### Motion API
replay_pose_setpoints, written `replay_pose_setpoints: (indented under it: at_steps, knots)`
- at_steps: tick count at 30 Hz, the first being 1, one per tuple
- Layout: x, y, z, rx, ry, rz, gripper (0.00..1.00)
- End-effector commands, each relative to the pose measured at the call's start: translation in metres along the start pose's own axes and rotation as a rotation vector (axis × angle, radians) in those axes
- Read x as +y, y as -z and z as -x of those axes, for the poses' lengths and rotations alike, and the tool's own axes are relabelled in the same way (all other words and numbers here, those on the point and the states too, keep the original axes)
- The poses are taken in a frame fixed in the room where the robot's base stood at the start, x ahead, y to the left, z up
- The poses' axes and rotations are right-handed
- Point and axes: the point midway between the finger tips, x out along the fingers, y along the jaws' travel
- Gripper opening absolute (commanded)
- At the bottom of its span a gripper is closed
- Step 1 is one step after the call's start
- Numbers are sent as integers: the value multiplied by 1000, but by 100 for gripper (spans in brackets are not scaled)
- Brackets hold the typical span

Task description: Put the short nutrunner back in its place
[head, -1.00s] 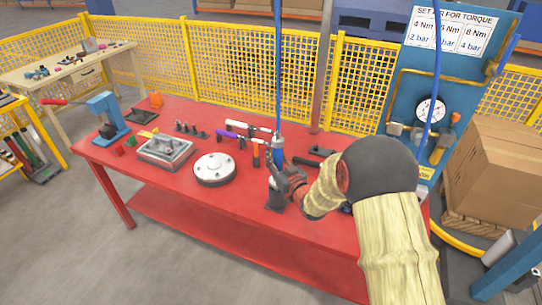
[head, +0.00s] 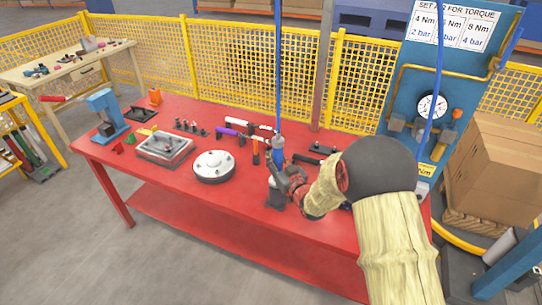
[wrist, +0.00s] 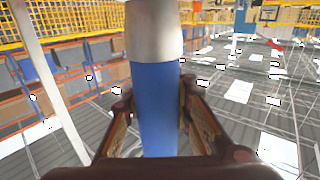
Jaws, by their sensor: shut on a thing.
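An upright blue tool with a grey collar (head: 278,153), which looks like the short nutrunner, hangs at the end of a blue hose above the red table (head: 245,215). My gripper (head: 281,181) is shut around its lower part. In the wrist view the blue body (wrist: 158,115) stands between the two fingers of my gripper (wrist: 157,92), with the pale grey collar above them. A dark grey cylindrical part (head: 275,200) shows just below the gripper. I cannot tell whether it belongs to the tool or is a stand. The tool's lower end is hidden.
A round white flange (head: 214,167) and a grey block fixture (head: 164,147) lie left on the table. Tools with purple, white and orange parts (head: 232,131) lie behind. A blue panel with a gauge (head: 432,106) stands at right. The table's front left is clear.

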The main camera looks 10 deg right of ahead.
Motion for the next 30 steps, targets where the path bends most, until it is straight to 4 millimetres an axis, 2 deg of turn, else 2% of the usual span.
replay_pose_setpoints:
  at_steps: [10, 11, 27, 30]
  knots:
    - [0, -2, -1, 6, 0, 2, 0]
    - [0, -2, -1, 6, 0, 2, 15]
    - [0, -5, 0, 1, 0, 0, 45]
    - [0, -5, 0, 1, 0, 0, 47]
